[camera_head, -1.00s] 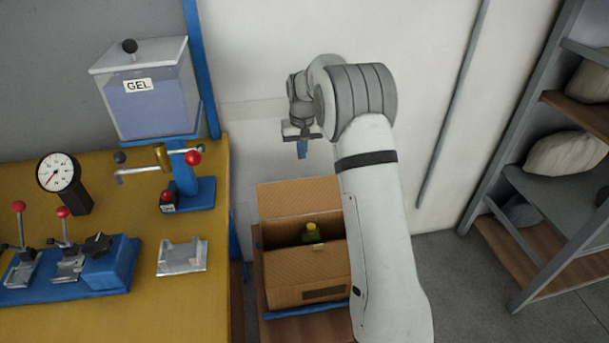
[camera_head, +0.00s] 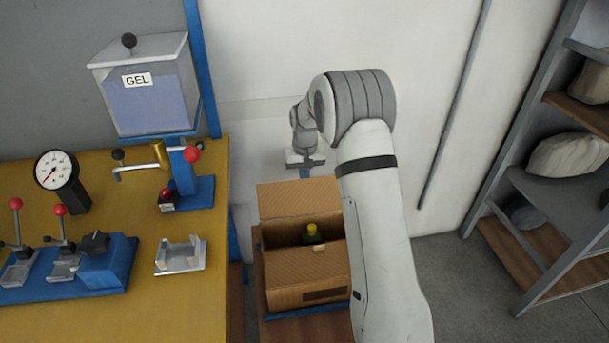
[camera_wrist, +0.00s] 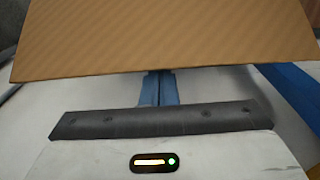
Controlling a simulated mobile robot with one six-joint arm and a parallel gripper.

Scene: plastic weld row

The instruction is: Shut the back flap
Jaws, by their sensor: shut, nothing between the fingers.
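The cardboard box (camera_head: 290,297) stands on a small stand right of the bench. Its back flap (camera_head: 298,197) stands up, leaning back from the opening. The front flap (camera_head: 308,266) lies over the front part of the box. A green bottle with a yellow cap (camera_head: 312,234) shows in the gap between the flaps. My gripper (camera_head: 305,172) is behind the back flap, near its top edge, with its blue fingers shut and empty. In the wrist view the back flap (camera_wrist: 165,40) fills the top, and the fingertips (camera_wrist: 158,88) reach behind its edge; contact cannot be told.
The yellow bench (camera_head: 190,300) at the left carries the gel tank (camera_head: 150,95), a dial gauge (camera_head: 57,172), red-knobbed clamps and a metal bracket (camera_head: 181,256). The wall is close behind my gripper. A shelf rack with sacks (camera_head: 568,155) stands at the right.

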